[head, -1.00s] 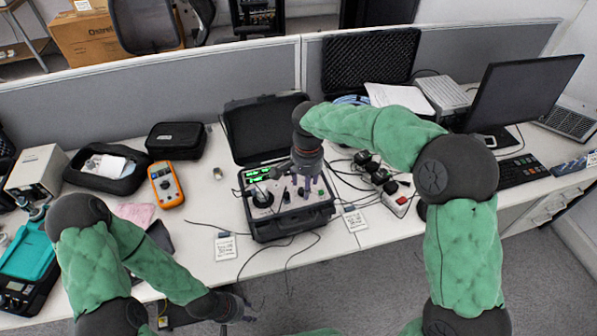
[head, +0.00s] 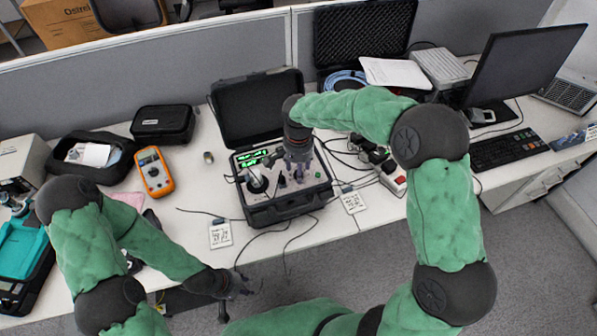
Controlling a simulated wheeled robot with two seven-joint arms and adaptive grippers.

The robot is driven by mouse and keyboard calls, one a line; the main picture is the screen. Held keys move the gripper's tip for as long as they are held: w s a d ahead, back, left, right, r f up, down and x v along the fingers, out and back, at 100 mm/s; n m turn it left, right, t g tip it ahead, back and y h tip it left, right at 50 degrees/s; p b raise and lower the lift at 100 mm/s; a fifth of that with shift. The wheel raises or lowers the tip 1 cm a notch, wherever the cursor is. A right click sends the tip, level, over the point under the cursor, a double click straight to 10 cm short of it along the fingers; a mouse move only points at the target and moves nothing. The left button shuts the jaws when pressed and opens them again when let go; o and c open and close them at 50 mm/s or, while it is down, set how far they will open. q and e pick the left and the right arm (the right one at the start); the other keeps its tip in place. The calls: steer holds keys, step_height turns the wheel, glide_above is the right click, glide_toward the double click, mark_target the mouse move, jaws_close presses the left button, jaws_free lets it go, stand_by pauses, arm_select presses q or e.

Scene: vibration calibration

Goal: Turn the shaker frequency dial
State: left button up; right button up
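The shaker unit (head: 288,213) is an open black case on the desk, with its lid (head: 252,105) raised at the back. Its panel has a green-lit display (head: 250,158) at the left, a round black part (head: 258,182) below it, and small knobs. My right gripper (head: 297,175) points down over the panel's middle and right. It hides part of the panel, so I cannot make out the frequency dial or tell whether the fingers touch anything. My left gripper (head: 252,284) is open and empty in front of the desk's front edge, left of the case's front.
An orange multimeter (head: 153,173) and a black pouch (head: 163,123) lie left of the case. Paper labels (head: 220,235) and loose cables lie around it. A power strip (head: 393,178) is at the right, with a monitor (head: 525,68) and a keyboard (head: 508,148) beyond.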

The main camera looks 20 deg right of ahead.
steer(key=shift+f, duration=0.65)
jaws_close()
